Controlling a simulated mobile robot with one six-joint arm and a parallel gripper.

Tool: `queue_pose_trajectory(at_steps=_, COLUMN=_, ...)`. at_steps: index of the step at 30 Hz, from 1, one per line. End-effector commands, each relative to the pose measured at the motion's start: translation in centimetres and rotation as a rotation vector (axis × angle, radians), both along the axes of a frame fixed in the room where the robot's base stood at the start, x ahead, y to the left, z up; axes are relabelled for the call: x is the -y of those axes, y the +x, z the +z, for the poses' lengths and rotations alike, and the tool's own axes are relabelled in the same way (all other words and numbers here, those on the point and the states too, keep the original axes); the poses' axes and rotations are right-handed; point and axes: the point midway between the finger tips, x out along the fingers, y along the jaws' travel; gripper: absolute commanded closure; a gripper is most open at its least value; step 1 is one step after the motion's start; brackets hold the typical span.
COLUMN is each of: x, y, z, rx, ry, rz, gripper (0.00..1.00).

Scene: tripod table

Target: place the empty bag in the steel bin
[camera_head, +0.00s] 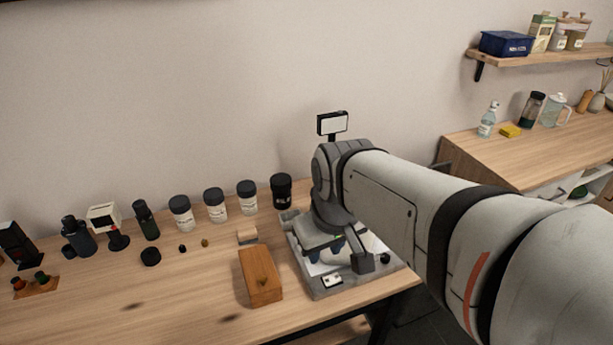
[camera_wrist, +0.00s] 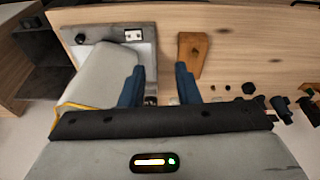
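My gripper (camera_head: 331,262) hangs over the grey tray (camera_head: 318,293) at the right end of the table, pointing down. In the wrist view its two blue fingers (camera_wrist: 158,86) stand well apart, with nothing held between them. I cannot make out an empty bag in either view. I cannot pick out a steel bin for certain; a small grey container (camera_head: 288,216) stands at the tray's back left corner. My arm covers much of the tray in the head view.
A brown wooden block (camera_head: 260,277) lies left of the tray; it also shows in the wrist view (camera_wrist: 192,55). Several dark-lidded jars (camera_head: 216,206) line the back. The table's front left is mostly clear. A wooden counter (camera_head: 530,162) stands at the right.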

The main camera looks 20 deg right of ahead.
Motion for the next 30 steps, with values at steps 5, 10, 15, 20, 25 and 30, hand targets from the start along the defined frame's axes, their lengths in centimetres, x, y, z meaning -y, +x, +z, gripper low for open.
queue_pose_trajectory(at_steps=5, x=3.2, y=4.8, z=2.5, rx=-0.088, ry=-0.070, rz=0.279, gripper=0.71)
queue_pose_trajectory(at_steps=10, x=7.3, y=9.7, z=3.9, rx=-0.176, ry=-0.106, rz=0.627, gripper=0.71)
queue_pose_trajectory(at_steps=15, x=11.0, y=13.1, z=4.2, rx=-0.229, ry=-0.104, rz=0.908, gripper=0.71)
queue_pose_trajectory(at_steps=20, x=13.1, y=14.7, z=4.1, rx=-0.247, ry=-0.093, rz=1.057, gripper=0.71)
queue_pose_trajectory(at_steps=25, x=13.6, y=14.9, z=3.1, rx=-0.251, ry=-0.088, rz=1.104, gripper=0.71)
queue_pose_trajectory(at_steps=30, x=13.5, y=14.7, z=1.3, rx=-0.251, ry=-0.089, rz=1.104, gripper=0.71)
